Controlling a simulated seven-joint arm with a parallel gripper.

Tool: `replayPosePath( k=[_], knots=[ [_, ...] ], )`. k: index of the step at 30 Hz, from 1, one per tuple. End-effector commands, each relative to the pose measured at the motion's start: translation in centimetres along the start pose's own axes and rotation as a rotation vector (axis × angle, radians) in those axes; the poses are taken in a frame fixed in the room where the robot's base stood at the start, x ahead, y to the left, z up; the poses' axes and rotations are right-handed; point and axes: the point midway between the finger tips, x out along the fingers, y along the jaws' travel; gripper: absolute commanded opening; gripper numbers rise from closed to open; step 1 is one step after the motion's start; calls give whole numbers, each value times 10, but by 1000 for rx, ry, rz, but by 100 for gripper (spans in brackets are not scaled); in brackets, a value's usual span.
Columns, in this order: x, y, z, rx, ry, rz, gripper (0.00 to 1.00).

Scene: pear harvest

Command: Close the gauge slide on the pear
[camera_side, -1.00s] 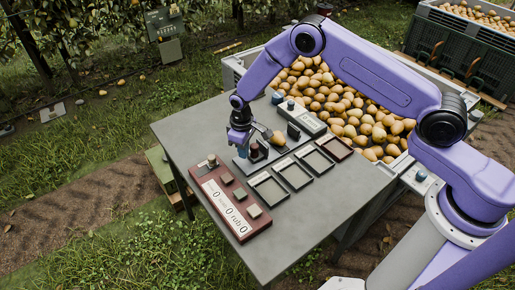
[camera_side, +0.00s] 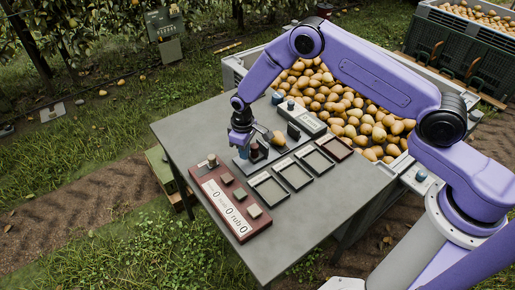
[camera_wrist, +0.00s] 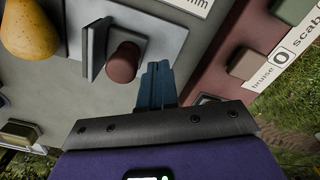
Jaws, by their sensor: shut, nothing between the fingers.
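A yellow-brown pear (camera_side: 278,138) lies on the grey gauge bed; the wrist view shows part of it (camera_wrist: 28,30) at the upper left. The gauge slide (camera_wrist: 94,48) is an upright grey plate with a reddish-brown round knob (camera_wrist: 123,63); in the side view the dark knob (camera_side: 255,150) sits left of the pear. A gap shows between slide plate and pear. My gripper (camera_wrist: 155,82) is shut and empty, its blue fingers low beside the knob, on the side away from the pear. I cannot tell whether they touch the knob. The side view shows my gripper (camera_side: 243,153) partly hidden.
A red panel (camera_side: 228,200) with several buttons and zero readouts lies at the table's front left. Several shallow dark-rimmed trays (camera_side: 270,203) lie right of it. A grey box with a blue button (camera_side: 277,98) stands behind. A large bin of pears (camera_side: 240,66) adjoins the table.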

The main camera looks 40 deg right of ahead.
Motion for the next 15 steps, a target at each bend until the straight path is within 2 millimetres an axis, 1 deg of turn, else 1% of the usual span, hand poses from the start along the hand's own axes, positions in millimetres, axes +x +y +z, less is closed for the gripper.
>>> replayPosePath(
  k=[15],
  knots=[
    [0, 9, 5, 1, -1, 0, 0]
  ],
)
